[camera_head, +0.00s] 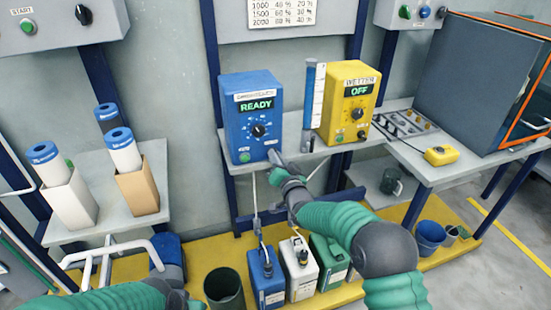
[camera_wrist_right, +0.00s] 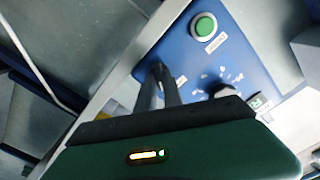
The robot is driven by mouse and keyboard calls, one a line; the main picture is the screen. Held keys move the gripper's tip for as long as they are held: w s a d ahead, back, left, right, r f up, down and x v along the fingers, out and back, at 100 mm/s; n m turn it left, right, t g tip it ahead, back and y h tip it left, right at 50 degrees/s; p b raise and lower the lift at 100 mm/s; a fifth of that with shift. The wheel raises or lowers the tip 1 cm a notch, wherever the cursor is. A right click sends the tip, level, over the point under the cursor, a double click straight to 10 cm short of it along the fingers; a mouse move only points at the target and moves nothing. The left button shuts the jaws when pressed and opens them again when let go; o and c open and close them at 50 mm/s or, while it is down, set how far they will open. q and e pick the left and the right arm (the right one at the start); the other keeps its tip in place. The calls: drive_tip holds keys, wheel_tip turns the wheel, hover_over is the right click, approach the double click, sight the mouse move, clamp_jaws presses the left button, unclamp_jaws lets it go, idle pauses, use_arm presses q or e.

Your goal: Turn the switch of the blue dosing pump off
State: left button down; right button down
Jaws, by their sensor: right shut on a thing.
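The blue dosing pump (camera_head: 252,115) stands on the shelf, with a green READY display, a black dial (camera_head: 259,130) and a green button (camera_head: 244,157) on its front. My right gripper (camera_head: 274,156) is at the lower right corner of that front. In the right wrist view, the two dark fingers (camera_wrist_right: 161,76) are close together against the blue panel (camera_wrist_right: 190,62), beside a small white label. They are shut on what appears to be the pump's switch, which they hide; its position cannot be told. Only part of my left arm shows; its gripper is out of view.
A clear cylinder (camera_head: 314,105) and a yellow pump (camera_head: 345,100) reading OFF stand to the right on the same shelf. Several canisters (camera_head: 300,270) stand below on a yellow platform. A yellow box (camera_head: 440,156) lies on the right-hand table.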

drive_tip(key=shift+f, duration=0.2)
drive_tip(key=shift+n, duration=0.4)
drive_tip(key=n+b, duration=0.1)
drive_tip(key=n, duration=0.3)
drive_tip(key=n+b, duration=0.1)
drive_tip(key=n, duration=0.3)
drive_tip(key=n+b, duration=0.2)
drive_tip(key=n, duration=0.3)
drive_tip(key=shift+s+a+f, duration=0.1)
drive_tip(key=shift+a+f, duration=0.1)
drive_tip(key=shift+a, duration=0.05)
drive_tip(key=c, duration=1.7)
unclamp_jaws()
drive_tip(key=shift+o, duration=1.1)
drive_tip(key=shift+r, duration=0.15)
